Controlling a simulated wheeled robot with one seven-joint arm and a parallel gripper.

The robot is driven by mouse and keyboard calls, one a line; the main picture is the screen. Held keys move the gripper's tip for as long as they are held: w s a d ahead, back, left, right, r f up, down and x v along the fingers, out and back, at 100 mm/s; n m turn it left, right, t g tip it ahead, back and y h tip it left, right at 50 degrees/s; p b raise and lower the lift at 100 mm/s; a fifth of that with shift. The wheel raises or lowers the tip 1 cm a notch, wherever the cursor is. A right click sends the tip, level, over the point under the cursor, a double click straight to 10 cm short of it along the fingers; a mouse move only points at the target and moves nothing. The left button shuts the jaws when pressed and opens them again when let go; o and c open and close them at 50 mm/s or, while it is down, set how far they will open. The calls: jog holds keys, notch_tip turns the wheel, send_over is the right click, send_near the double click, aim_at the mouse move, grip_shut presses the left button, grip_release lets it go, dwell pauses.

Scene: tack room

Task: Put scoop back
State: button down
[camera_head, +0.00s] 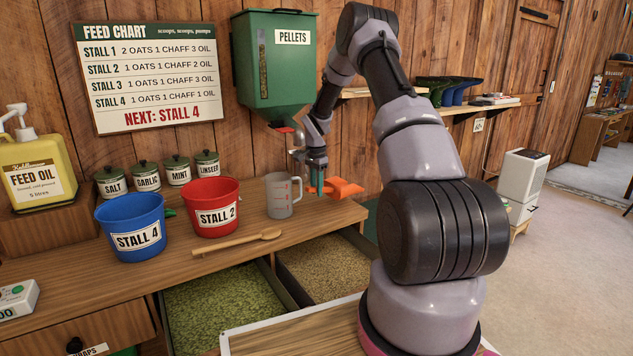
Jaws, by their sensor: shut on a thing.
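My gripper (318,188) is shut on the scoop, pointing down. Whether the scoop touches the counter or hangs just above it I cannot tell. Below the counter are two open bins, one of green chaff-like feed (225,310) and one of tan grain (322,268). No label shows which place is the scoop's own.
A grey measuring jug (282,196) stands just left of my gripper. A red Stall 2 bucket (212,206), a blue Stall 4 bucket (132,226) and a wooden spoon (237,242) are on the counter. A yellow feed oil jug (37,172) stands at left.

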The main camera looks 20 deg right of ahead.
jog(key=shift+f, duration=2.5)
jog(key=c, duration=0.6)
grip_release()
notch_tip(320, 180, up, 11)
jog(key=shift+a+f, duration=0.1)
jog(key=shift+a, duration=0.05)
notch_tip(320, 180, up, 8)
